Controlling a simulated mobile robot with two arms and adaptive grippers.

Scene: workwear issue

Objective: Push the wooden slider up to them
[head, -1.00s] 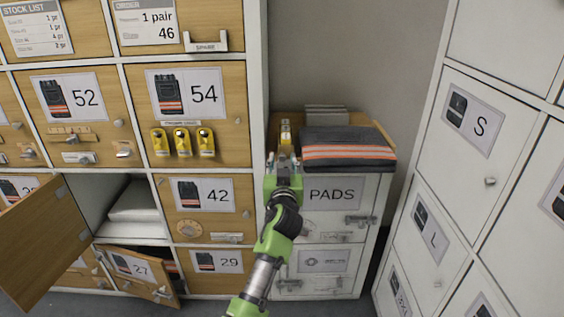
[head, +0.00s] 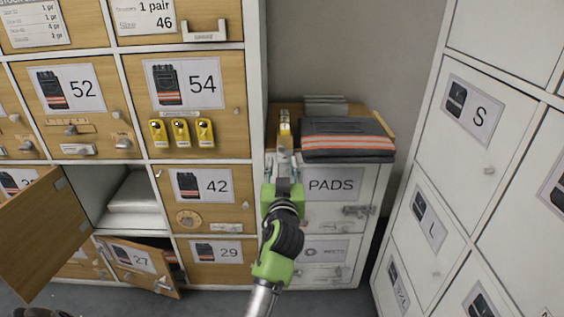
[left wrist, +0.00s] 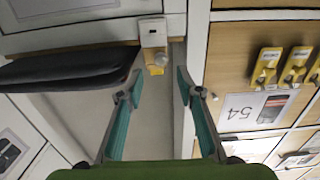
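A folded dark garment (head: 345,140) with orange and pale stripes lies on top of the PADS cabinet; it also shows at the left of the left wrist view (left wrist: 65,72). A wooden strip (head: 384,127), which may be the slider, runs along the right edge of that top, beside the garment. My left gripper (head: 284,155) is in front of the cabinet's left part. In the left wrist view its teal fingers (left wrist: 158,80) are apart with nothing gripped between them. A small white-and-yellow fitting (left wrist: 154,45) lies just beyond the fingertips. My right gripper is not in view.
Grey flat items (head: 325,103) lie behind the garment. Wooden lockers stand left, with an open door (head: 45,235) and a partly open door 27 (head: 137,262). White lockers (head: 455,150) stand right.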

